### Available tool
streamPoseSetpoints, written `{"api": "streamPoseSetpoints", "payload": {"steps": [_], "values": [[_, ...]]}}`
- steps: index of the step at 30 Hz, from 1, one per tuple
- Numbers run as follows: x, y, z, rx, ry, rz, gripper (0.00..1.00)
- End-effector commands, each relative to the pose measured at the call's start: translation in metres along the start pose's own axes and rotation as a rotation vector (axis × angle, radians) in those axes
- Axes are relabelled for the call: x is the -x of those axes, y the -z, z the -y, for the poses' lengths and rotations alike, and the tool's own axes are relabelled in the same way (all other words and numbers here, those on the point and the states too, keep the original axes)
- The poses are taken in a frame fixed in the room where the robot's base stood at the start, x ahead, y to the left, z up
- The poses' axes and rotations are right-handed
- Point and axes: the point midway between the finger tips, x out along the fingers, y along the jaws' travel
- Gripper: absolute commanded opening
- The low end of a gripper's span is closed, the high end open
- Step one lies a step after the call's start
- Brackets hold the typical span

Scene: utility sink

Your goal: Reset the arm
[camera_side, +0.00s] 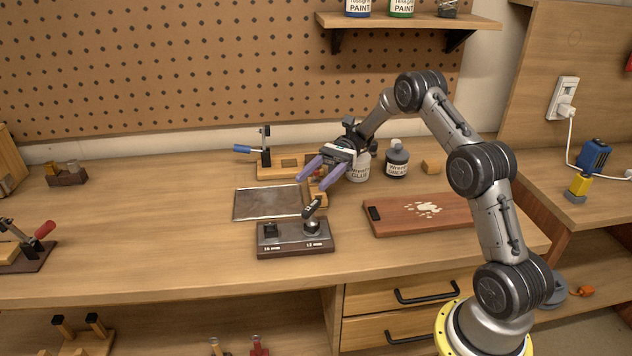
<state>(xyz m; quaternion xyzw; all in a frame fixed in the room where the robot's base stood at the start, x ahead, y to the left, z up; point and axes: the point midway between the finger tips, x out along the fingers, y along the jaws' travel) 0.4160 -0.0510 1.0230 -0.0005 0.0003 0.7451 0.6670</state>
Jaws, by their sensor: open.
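My gripper (313,178) has two purple fingers, spread apart and empty. It hangs above the workbench (160,240), pointing left and down. Behind it stands a white glue container (358,170), partly hidden by my gripper. Below and in front of the fingers is a dark block (293,247) with two marked positions. A black piece sits at its left position, and a round metal piece with a tilted dark part (312,217) is at its right. My gripper looks apart from all of these.
A reddish board (418,212) with a pale spill lies to the right. A dark bottle (397,160) stands behind the board. The bench's left middle is clear.

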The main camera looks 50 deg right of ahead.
Motion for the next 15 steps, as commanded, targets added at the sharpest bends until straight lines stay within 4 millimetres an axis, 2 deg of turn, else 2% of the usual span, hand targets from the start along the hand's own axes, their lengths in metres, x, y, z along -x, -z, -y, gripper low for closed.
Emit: {"api": "streamPoseSetpoints", "payload": {"steps": [5,8,11,15], "values": [[-0.002,0.0,0.001,0.0,-0.005,0.0,0.57],[-0.013,-0.014,0.003,0.031,-0.032,-0.024,0.57],[-0.032,-0.048,0.002,0.098,-0.072,-0.071,0.57],[-0.073,-0.101,-0.021,0.184,-0.162,-0.175,0.57]]}}
